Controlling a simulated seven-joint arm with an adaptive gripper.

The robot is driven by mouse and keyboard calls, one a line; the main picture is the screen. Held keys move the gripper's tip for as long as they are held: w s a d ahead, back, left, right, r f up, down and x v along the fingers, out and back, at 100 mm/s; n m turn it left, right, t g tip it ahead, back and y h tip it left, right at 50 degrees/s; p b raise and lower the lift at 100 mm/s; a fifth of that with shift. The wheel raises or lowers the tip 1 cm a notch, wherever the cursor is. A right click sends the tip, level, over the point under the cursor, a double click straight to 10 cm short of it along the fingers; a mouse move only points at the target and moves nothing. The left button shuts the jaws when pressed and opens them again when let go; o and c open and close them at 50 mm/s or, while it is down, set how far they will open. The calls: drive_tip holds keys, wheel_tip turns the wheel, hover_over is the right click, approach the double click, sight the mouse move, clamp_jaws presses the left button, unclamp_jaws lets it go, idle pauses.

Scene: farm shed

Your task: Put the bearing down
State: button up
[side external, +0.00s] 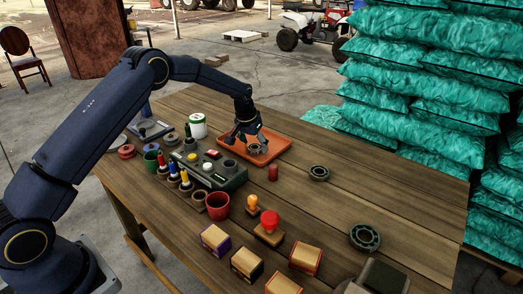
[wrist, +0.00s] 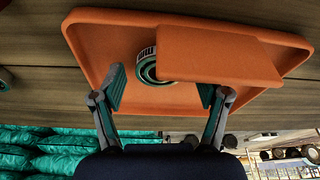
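A bearing, a dark ring with a pale metal band, lies in the orange tray (side external: 279,150). In the wrist view the bearing (wrist: 147,68) sits between my fingers, with a gap to each; a flat orange panel (wrist: 220,55) hides part of it. The orange tray (wrist: 88,40) also fills the upper part of that view. My gripper (wrist: 161,80) is open, with its teal-padded fingers well apart. In the side view my gripper (side external: 250,146) is low over the left part of the tray, around the bearing. Whether the fingertips touch the tray is unclear.
A dark green organizer (side external: 215,172), a white can (side external: 197,126), a red cup (side external: 217,206) and stamps (side external: 268,228) stand nearby. The table's right side is mostly clear.

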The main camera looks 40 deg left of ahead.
drive_tip(key=s+d+r, duration=0.1)
drive_tip(key=s+r, duration=0.5)
drive_tip(key=r, duration=0.5)
drive_tip(key=s+d+r, duration=0.2)
drive_tip(key=s+r, duration=0.5)
drive_tip(key=r, duration=0.4)
drive_tip(key=s+d+r+m+t, duration=0.1)
drive_tip(key=s+r, duration=0.2)
drive_tip(key=s, duration=0.4)
drive_tip(key=s+d+r+t, duration=0.1)
drive_tip(key=s+r, duration=0.1)
drive_tip(key=s, duration=0.5)
drive_tip(key=s+f, duration=0.3)
drive_tip(key=s, duration=1)
drive_tip(key=shift+s+d+f, duration=0.2)
drive_tip(key=shift+d+f, duration=0.15)
drive_tip(key=shift+d, duration=0.1)
